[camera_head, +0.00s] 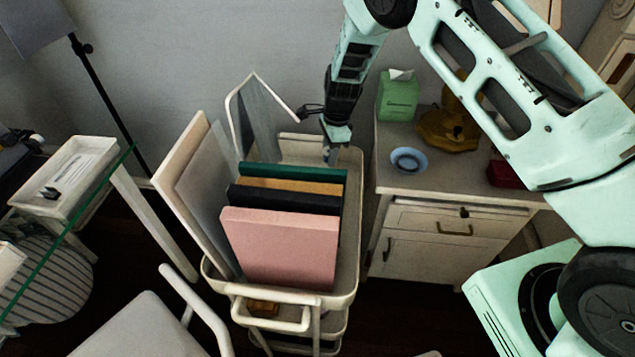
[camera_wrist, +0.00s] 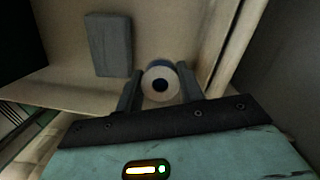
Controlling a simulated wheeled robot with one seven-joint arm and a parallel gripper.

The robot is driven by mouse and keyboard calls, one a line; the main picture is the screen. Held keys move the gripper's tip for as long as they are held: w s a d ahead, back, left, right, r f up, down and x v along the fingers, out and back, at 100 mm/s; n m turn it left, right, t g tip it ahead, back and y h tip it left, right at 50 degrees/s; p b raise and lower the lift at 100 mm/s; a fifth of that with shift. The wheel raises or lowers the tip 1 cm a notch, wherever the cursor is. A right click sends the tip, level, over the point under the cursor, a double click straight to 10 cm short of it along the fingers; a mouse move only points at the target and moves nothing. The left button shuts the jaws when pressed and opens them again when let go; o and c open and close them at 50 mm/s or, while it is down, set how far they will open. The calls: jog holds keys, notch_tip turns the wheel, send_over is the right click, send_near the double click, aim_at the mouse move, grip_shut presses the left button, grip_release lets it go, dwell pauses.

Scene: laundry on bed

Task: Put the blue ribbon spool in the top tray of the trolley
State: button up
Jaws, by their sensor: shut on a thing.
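My gripper (camera_head: 331,155) points down over the back right part of the trolley's top tray (camera_head: 347,270), behind the upright folders. In the wrist view, its two fingers are shut on the blue ribbon spool (camera_wrist: 149,83). The spool shows a pale round face with a dark centre hole and a bluish edge. The tray's pale floor (camera_wrist: 60,88) and side wall show around it. I cannot tell whether the spool touches the floor. In the head view the spool is mostly hidden by the gripper.
Pink (camera_head: 280,248), dark, tan and green folders fill the tray's front and middle; tall boards (camera_head: 190,180) lean at its left. A grey block (camera_wrist: 108,45) is near the spool. A cabinet (camera_head: 430,240) stands right, with a blue dish (camera_head: 408,160) and green tissue box (camera_head: 398,98).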

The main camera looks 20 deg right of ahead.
jog(key=shift+f, duration=3)
jog(key=shift+f, duration=0.15)
jog(key=o, duration=1)
